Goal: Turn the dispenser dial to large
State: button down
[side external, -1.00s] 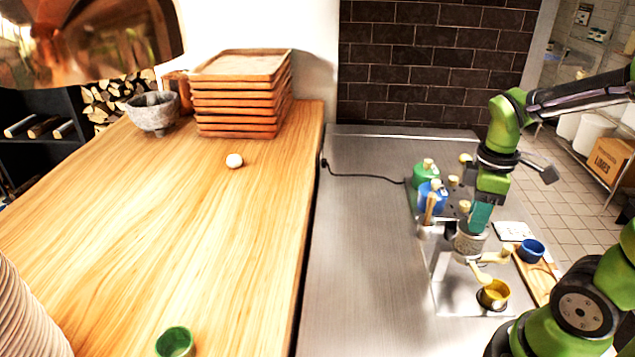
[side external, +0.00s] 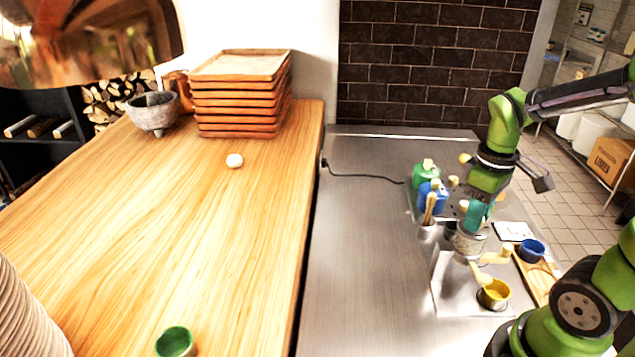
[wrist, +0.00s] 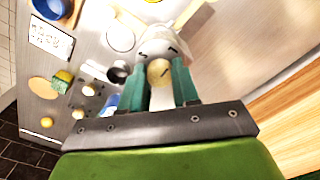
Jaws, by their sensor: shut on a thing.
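The dispenser (side external: 468,243) stands on the steel counter at the right of the side external view, with a cream spout and lever low on its front. A yellow cup (side external: 493,291) sits below it. In the wrist view the dispenser's pale round top bears small dark marks and a cream dial knob (wrist: 159,73). My gripper (wrist: 159,68) has its teal fingers on either side of this knob and is shut on it. In the side external view my gripper (side external: 473,224) comes down from above, slightly tilted, and hides the dial. I cannot read the dial's setting.
Green (side external: 424,173) and blue (side external: 432,195) containers stand close behind and left of the dispenser. A blue cup (side external: 531,249) and a white card (side external: 513,231) lie to its right. The wooden table (side external: 150,240) is mostly clear.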

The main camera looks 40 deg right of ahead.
jog(key=c, duration=0.8)
grip_release()
notch_tip(320, 180, up, 17)
jog(key=shift+f, duration=0.1)
